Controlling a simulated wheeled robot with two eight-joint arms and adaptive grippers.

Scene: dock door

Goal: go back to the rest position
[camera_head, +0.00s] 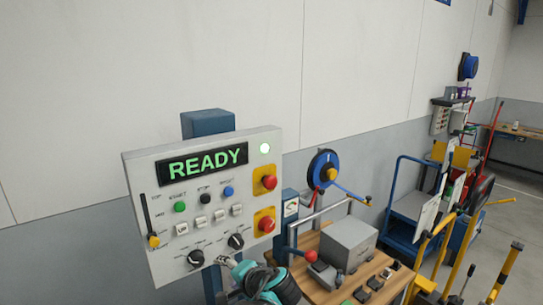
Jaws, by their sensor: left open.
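My left gripper (228,262) is at the bottom of the head view, in front of the lower edge of a white control panel (150,209). It is open, and I see nothing between its fingers. It is close to the two black knobs along the panel's bottom; I cannot tell whether it touches the panel. My right gripper is not in view.
Right of the panel, a wooden bench (316,290) carries a grey box (348,244) and a lever with a red knob (311,256). A blue wheel (324,168) stands behind it. A blue cart (400,243) and yellow rails (506,272) are farther right. Wall space above the panel is clear.

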